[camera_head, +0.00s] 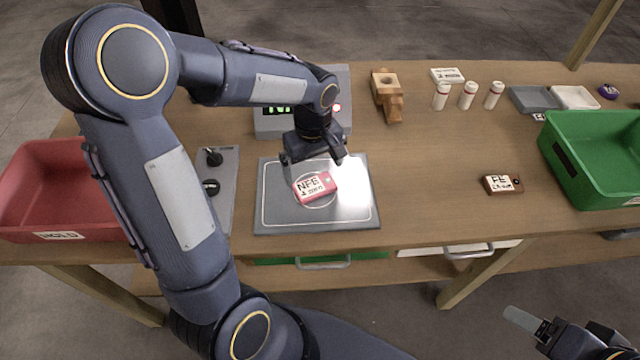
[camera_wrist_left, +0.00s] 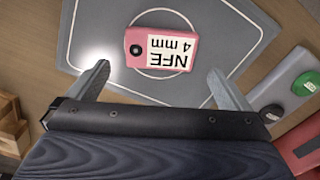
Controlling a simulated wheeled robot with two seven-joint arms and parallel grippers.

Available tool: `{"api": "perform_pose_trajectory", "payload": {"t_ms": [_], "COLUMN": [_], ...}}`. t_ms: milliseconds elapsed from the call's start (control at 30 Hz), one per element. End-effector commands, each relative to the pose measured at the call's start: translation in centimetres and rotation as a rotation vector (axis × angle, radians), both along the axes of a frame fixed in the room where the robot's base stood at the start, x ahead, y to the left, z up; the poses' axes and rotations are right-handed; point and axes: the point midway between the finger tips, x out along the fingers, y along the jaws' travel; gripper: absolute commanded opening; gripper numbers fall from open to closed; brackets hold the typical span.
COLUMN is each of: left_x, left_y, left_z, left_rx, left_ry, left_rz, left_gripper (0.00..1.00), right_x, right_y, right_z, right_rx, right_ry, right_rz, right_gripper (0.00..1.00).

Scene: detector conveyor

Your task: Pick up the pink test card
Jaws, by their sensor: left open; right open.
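The pink test card (camera_head: 325,188) lies on the grey detector plate (camera_head: 275,220), inside the printed circle. Its white label reads NFE and a second line; in the left wrist view the card (camera_wrist_left: 187,22) shows "NFE 4 mm" upside down and a dark hole at one end. My left gripper (camera_head: 314,155) is above the plate, just behind the card in the head view. In the left wrist view its two fingers (camera_wrist_left: 160,85) are spread wide and empty, with the card beyond their tips. My right gripper (camera_head: 540,335) is at the lower right corner, partly cut off, away from the table.
A red HOLD bin (camera_head: 50,170) stands at left, a green bin (camera_head: 600,150) at right. A display box (camera_head: 345,85) is behind the plate. A brown FE card (camera_head: 502,184), white cylinders (camera_head: 468,95) and a wooden block (camera_head: 386,92) sit to the right.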

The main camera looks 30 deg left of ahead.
Motion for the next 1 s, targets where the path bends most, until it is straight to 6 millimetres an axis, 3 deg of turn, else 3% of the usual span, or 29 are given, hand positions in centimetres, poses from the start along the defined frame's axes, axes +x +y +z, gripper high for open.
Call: {"api": "perform_pose_trajectory", "payload": {"t_ms": [300, 633, 933, 1000], "left_x": [-0.4, -0.4, -0.4, -0.3], "left_y": [-0.3, -0.3, -0.3, -0.3], "left_z": [-4.4, -5.3, -5.2, -5.2], "left_rx": [0.0, -0.001, -0.001, -0.002], "left_ry": [0.005, 0.0, 0.0, -0.001], "left_rz": [-0.001, -0.001, -0.001, -0.001], "left_gripper": [1.0, 1.0, 0.62, 0.62], "right_x": [0.0, 0.0, 0.0, 0.0], "right_y": [0.0, 0.0, 0.0, 0.0], "right_z": [0.7, 0.7, 0.7, 0.7], "right_rx": [0.0, 0.0, 0.0, 0.0], "right_ry": [0.0, 0.0, 0.0, 0.0], "right_rz": [0.0, 0.0, 0.0, 0.0], "right_gripper": [0.71, 0.71, 0.71, 0.71]}}
